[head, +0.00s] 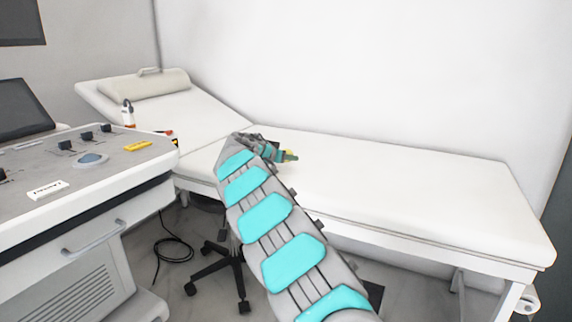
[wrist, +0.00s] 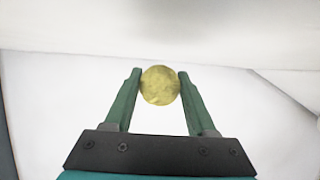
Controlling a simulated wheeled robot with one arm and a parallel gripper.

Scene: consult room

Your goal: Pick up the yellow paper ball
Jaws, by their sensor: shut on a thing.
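The yellow paper ball (wrist: 160,85) is a crumpled, round ball between the two green fingers of my gripper (wrist: 160,88) in the wrist view. The fingers touch it on both sides near their tips, and my gripper is shut on it. In the head view my gripper (head: 290,156) is small and far off, over the white exam bed (head: 400,185). Only a little yellow of the ball (head: 289,152) shows there. I cannot tell whether the ball touches the bed or is clear of it.
A cream bolster (head: 145,86) lies on the bed's raised left end. A grey console (head: 80,170) stands at the left, with a bottle (head: 128,113) and a yellow item (head: 138,146) by it. A wall runs behind the bed. The bed's right part is bare.

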